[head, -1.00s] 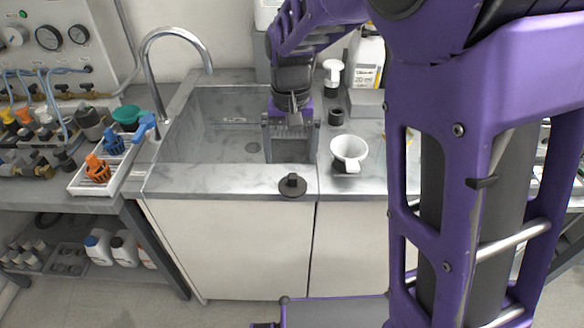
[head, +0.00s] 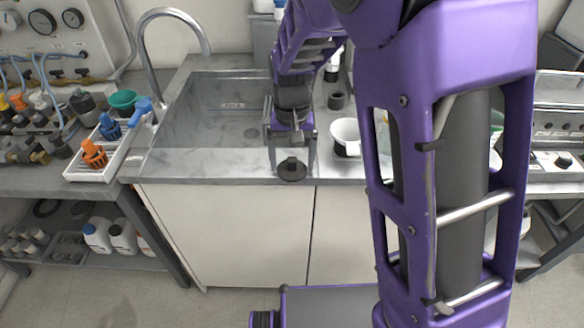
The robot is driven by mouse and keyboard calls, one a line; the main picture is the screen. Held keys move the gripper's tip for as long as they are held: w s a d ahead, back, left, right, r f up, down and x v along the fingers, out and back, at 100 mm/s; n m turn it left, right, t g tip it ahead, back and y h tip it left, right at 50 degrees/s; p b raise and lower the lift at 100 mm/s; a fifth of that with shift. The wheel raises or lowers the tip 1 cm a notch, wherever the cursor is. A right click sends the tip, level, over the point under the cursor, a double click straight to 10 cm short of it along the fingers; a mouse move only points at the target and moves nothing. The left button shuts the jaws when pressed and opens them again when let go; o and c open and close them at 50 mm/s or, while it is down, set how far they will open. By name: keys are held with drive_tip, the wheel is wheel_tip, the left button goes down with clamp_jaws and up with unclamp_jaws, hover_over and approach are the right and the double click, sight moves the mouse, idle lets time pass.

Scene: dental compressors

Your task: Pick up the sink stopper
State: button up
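The sink stopper (head: 292,173) is a dark round disc with a short knob on top. It lies on the grey front rim of the sink (head: 215,162), near the counter edge. My gripper (head: 291,160) is open and points down just at the stopper. In the picture one finger shows to the left of the stopper and one to the right. I cannot tell how far the fingertips are above the rim, or whether they touch the stopper.
A curved metal faucet (head: 172,14) stands at the back left of the sink. A white tray (head: 84,172) with orange and blue parts is at the left. A white cup (head: 345,133) and a small dark cylinder (head: 336,100) stand to the right of my gripper.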

drive_tip(key=c, duration=0.9)
